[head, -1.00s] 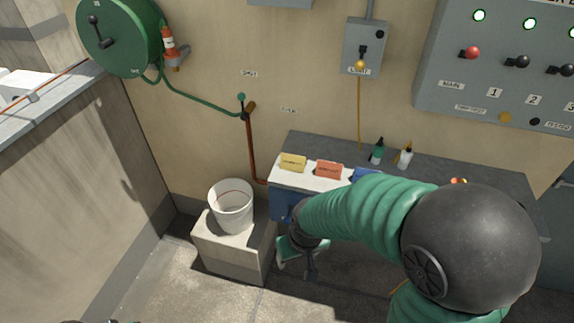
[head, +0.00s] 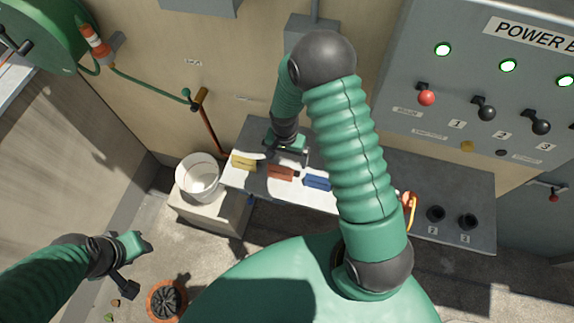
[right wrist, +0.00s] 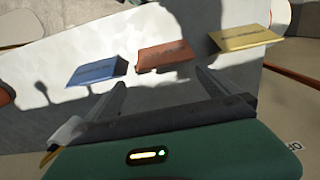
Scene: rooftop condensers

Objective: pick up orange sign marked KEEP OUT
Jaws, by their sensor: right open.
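The orange sign (head: 281,172) stands on the white-topped part of the bench, between a yellow sign (head: 243,162) and a blue sign (head: 317,183). Its lettering is too small to read. My right gripper (head: 291,156) is close above and behind the orange sign, open and empty. In the right wrist view, the orange sign (right wrist: 165,57) shows beyond and between the two spread fingers (right wrist: 163,88), apart from them. My left gripper (head: 130,262) hangs over the floor at the lower left, far from the signs; its jaw state is unclear.
A white bucket (head: 198,178) stands on a block left of the bench. The dark bench top (head: 430,185) holds an orange hook-like item (head: 409,208) and black round sockets. A control panel (head: 480,75) rises behind.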

